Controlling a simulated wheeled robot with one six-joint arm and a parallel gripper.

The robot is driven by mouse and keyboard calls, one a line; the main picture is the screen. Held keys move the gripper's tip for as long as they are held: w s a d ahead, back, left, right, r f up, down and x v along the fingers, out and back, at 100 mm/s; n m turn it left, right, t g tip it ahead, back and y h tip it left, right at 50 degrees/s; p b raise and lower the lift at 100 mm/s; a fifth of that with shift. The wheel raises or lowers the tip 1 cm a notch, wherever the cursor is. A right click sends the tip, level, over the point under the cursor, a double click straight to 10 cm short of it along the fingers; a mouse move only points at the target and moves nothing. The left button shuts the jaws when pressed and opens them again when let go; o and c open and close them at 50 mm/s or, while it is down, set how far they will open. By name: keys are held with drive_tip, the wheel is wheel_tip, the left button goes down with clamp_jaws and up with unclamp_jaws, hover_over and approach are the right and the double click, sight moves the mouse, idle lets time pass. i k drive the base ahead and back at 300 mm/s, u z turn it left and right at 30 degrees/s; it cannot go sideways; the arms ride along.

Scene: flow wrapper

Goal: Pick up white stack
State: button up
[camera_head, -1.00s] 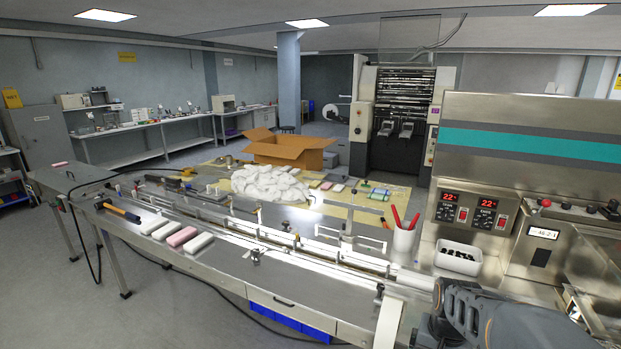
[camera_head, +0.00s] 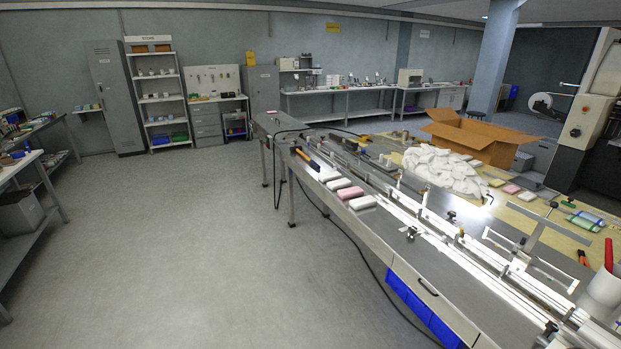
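Small stacks lie in a row near the front edge of the metal infeed table (camera_head: 400,250). A white stack (camera_head: 362,203) is nearest, a pink stack (camera_head: 350,192) lies just behind it, and another white stack (camera_head: 338,184) lies beyond that. A further white stack (camera_head: 327,176) lies at the far end of the row. They lie flat, close beside each other. My gripper is not in view.
A tool with an orange and dark handle (camera_head: 307,159) lies past the row. Guide rails (camera_head: 440,220) run along the table. A white heap (camera_head: 440,168) and an open cardboard box (camera_head: 478,135) are behind. A cable hangs at the front. The floor (camera_head: 200,250) to the left is clear.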

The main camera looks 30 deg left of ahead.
sight(330, 177)
drive_tip(key=u, duration=1.35)
drive_tip(key=i, duration=0.7)
drive_tip(key=u, duration=0.75)
drive_tip(key=i, duration=1.95)
drive_tip(key=z, duration=0.65)
drive_tip(key=i, duration=1.15)
drive_tip(key=z, duration=1.35)
drive_tip(key=i, duration=0.45)
drive_tip(key=z, duration=0.3)
